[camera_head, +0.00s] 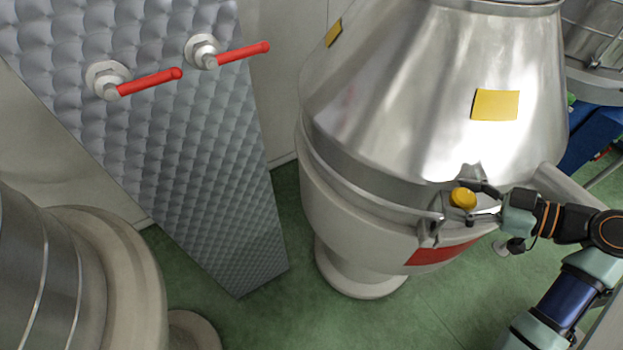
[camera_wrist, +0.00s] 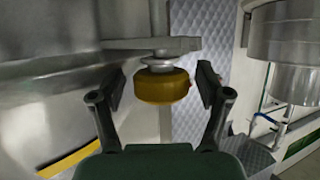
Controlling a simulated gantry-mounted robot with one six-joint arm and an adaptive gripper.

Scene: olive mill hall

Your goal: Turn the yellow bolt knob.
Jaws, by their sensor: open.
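The yellow bolt knob (camera_head: 463,198) sits on a bracket at the rim of the large steel vessel (camera_head: 400,90), at the right of the head view. In the wrist view the knob (camera_wrist: 162,87) is a round yellow cap below a metal plate, on a short shaft. My gripper (camera_head: 478,203) reaches in from the right. In the wrist view my gripper (camera_wrist: 160,92) is open, with one finger on each side of the knob. A gap shows between the knob and the left finger. The right finger is close to the knob; I cannot tell if it touches.
A quilted metal panel (camera_head: 190,130) with two red lever handles (camera_head: 150,82) stands at the left. Another steel vessel (camera_head: 60,270) is at the lower left. The green floor (camera_head: 330,320) is clear in front. A yellow plate (camera_head: 495,105) is on the vessel's cone.

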